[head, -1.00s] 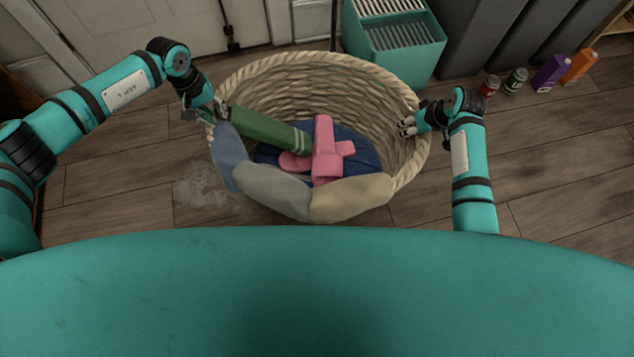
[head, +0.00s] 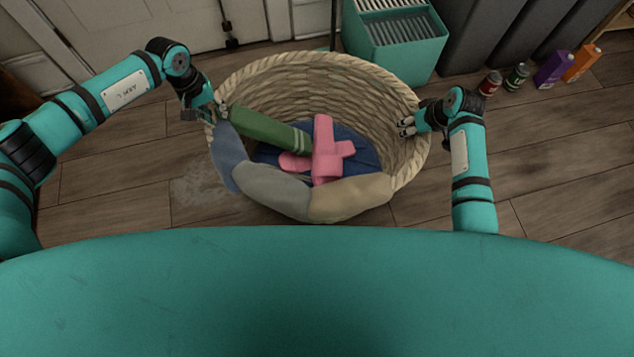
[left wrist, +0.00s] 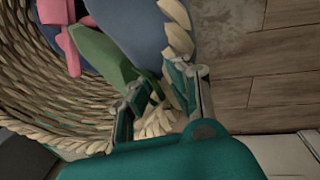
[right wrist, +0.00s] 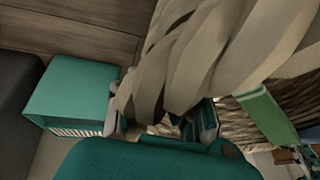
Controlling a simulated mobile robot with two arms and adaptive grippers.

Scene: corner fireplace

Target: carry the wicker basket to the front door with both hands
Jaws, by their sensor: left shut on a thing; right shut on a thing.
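The woven wicker basket (head: 300,80) is in front of me, upright, with cloths inside: a green roll (head: 268,130), a pink piece (head: 328,150) and dark blue fabric (head: 362,148). Blue, grey and tan cloths hang over its near rim. My left gripper (head: 216,112) is shut on the basket's left rim; the left wrist view shows its fingers (left wrist: 160,105) around the weave. My right gripper (head: 407,127) is shut on the right rim, also close up in the right wrist view (right wrist: 165,120). A pale panelled door (head: 135,25) stands beyond, upper left.
A teal bin (head: 408,62) stands close behind the basket at the right. Dark grey bins (head: 480,35) are beside it. Cans (head: 515,77), a purple carton (head: 553,69) and an orange carton (head: 582,62) stand at the far right. Wooden floor shows clear left of the basket.

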